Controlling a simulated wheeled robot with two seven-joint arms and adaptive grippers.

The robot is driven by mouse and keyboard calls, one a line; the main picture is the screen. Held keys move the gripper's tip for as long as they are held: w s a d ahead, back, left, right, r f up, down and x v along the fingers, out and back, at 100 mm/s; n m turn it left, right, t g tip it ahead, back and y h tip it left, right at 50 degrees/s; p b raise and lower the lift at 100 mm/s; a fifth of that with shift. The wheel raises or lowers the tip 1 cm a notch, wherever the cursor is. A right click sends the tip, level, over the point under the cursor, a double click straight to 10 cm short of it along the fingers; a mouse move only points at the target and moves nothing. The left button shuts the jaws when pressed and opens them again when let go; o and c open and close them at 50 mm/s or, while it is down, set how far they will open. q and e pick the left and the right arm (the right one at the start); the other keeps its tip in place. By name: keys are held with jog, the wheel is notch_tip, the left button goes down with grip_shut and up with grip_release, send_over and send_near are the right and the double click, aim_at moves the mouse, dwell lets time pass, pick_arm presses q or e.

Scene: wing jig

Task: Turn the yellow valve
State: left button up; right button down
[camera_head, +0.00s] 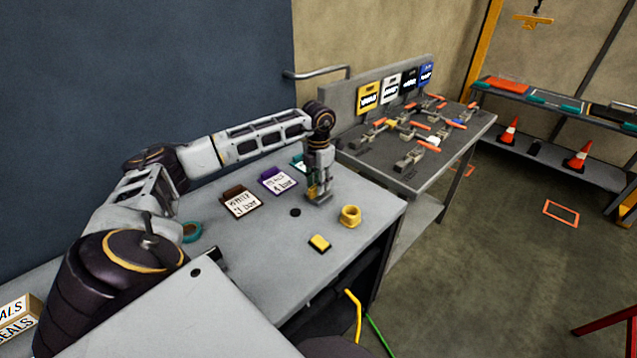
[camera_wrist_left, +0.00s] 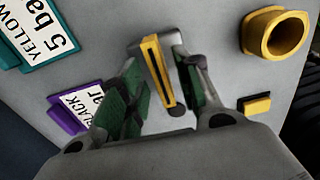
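On the steel bench at the back, several grey valves with orange handles stand below coloured signs, and one has a yellow part (camera_head: 391,123). A small upright piece with a yellow face and dark slot (camera_wrist_left: 158,70) stands on the near grey table (camera_head: 262,270). My left gripper (camera_head: 319,197) is low over that table, pointing down, its green-padded fingers (camera_wrist_left: 157,85) open on either side of this piece, with gaps beside it. I cannot tell whether the fingers touch it. My right gripper is not in view.
A yellow ring (camera_head: 350,215), a yellow-and-black block (camera_head: 319,243), a dark disc (camera_head: 295,212) and coloured label cards (camera_head: 277,180) lie on the near table. A teal roll (camera_head: 192,232) is at left. The bench's raised back panel (camera_head: 345,100) stands behind the valves.

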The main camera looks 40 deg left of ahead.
pick_arm(q)
notch_tip(320, 180, up, 12)
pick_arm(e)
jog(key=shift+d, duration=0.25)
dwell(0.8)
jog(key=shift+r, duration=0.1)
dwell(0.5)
